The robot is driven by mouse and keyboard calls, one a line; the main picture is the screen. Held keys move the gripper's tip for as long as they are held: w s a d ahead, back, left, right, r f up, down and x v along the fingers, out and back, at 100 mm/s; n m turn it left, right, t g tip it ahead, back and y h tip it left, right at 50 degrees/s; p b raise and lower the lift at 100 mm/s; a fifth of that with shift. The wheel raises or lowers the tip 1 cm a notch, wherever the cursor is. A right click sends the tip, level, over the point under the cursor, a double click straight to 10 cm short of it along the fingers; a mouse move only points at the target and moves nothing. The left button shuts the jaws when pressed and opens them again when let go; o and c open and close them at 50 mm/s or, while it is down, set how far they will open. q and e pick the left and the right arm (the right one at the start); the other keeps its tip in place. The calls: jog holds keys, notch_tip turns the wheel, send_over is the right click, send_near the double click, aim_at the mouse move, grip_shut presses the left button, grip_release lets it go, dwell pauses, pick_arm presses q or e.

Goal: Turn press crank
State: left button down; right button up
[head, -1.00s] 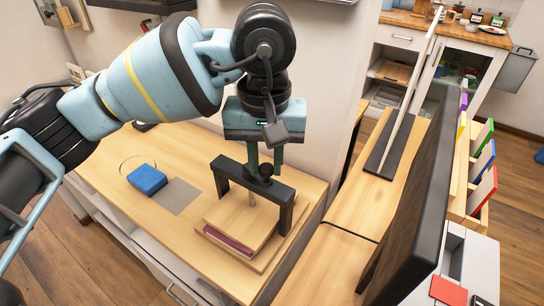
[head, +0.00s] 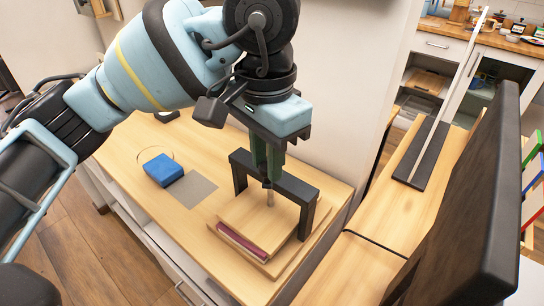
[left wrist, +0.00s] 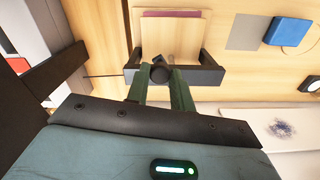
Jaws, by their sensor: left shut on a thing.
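The press stands on the wooden desk. It has a black arch-shaped frame (head: 297,190), light wooden boards (head: 248,212) and a metal screw (head: 270,198) down its middle. A dark red, book-like thing (head: 243,241) lies between the boards. My left gripper (head: 267,178) points down over the frame's crossbar and is shut on the crank at the top of the screw. Its fingers hide most of the crank in the head view. In the left wrist view the crank's dark knob (left wrist: 160,72) shows between the two green fingers. My right gripper is not in view.
A blue block (head: 163,170) and a flat grey square (head: 192,188) lie on the desk (head: 130,160) left of the press. A dark upright panel (head: 455,200) stands at the right. A wall rises close behind the press.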

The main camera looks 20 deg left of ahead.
pick_arm(q)
jog(key=shift+a, duration=0.1)
dwell(0.4)
jog(key=c, duration=1.4)
grip_release()
jog(key=shift+o, duration=1)
notch_tip(320, 180, up, 8)
jog(key=shift+f+p, duration=0.1)
jog(key=shift+p, duration=0.45)
